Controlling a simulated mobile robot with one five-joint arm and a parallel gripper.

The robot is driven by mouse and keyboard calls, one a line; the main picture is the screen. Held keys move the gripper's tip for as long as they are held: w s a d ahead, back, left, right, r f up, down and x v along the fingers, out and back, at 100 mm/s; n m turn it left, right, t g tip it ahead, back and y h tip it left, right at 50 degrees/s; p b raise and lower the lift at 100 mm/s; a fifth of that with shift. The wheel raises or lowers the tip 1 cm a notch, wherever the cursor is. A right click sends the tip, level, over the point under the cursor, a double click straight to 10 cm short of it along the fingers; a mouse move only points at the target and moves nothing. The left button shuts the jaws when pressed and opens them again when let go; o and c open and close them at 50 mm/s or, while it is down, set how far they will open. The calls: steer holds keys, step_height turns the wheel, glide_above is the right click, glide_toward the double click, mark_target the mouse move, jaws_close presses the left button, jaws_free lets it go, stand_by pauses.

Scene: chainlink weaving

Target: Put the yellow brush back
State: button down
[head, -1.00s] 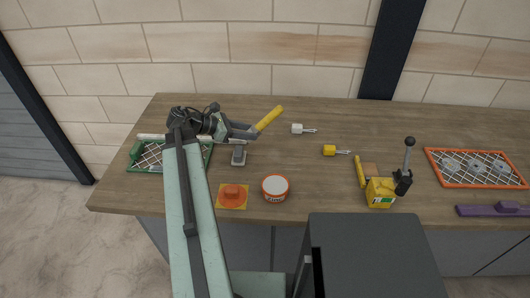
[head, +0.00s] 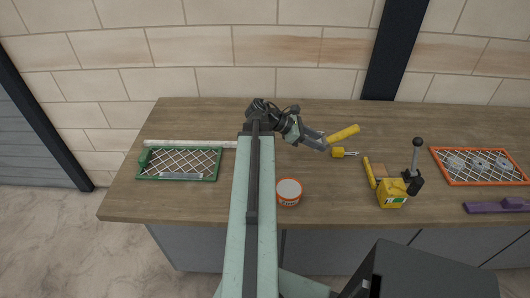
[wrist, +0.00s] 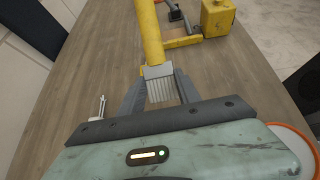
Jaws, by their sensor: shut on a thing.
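The yellow brush (head: 343,134) has a long yellow cylindrical handle. My gripper (head: 318,141) is shut on it and holds it above the worktop in the head view. In the wrist view the handle (wrist: 149,32) points away from my gripper (wrist: 160,86). A pale grey ridged part of the brush (wrist: 160,91) sits between the two fingers. The handle's far end is cut off by the top of the wrist view.
A yellow box (head: 391,194), a yellow bar (head: 369,172) and a black lever (head: 415,166) stand to the right. A small yellow pronged piece (head: 338,152) lies close below the brush. A tin (head: 288,192), a green mesh frame (head: 179,179) and an orange one (head: 434,157) are also on the worktop.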

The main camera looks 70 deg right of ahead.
steer(key=w+a+r+t+y+p, duration=0.1)
steer(key=w+a+t+y+p, duration=0.15)
steer(key=w+p, duration=0.4)
steer(key=w+a+r+t+y+p, duration=0.1)
steer(key=w+a+t+p, duration=0.2)
steer(key=w, duration=0.6)
steer(key=shift+t, duration=0.45)
steer(key=f+b, duration=0.3)
steer(key=d+f+b, duration=0.1)
steer(key=f+b, duration=0.6)
steer(key=shift+w+d+f, duration=0.1)
steer(key=shift+w+d, duration=0.05)
steer(key=shift+d, duration=0.1)
steer(key=shift+r, duration=0.25)
steer(key=c, duration=0.9)
jaws_free()
steer(key=shift+o, duration=0.2)
steer(key=shift+f, duration=0.1)
steer(key=shift+f, duration=0.1)
steer(key=p+v, duration=0.7)
steer(key=shift+w+r, duration=0.25)
steer(key=shift+w, duration=0.15)
steer(key=shift+a, duration=0.1)
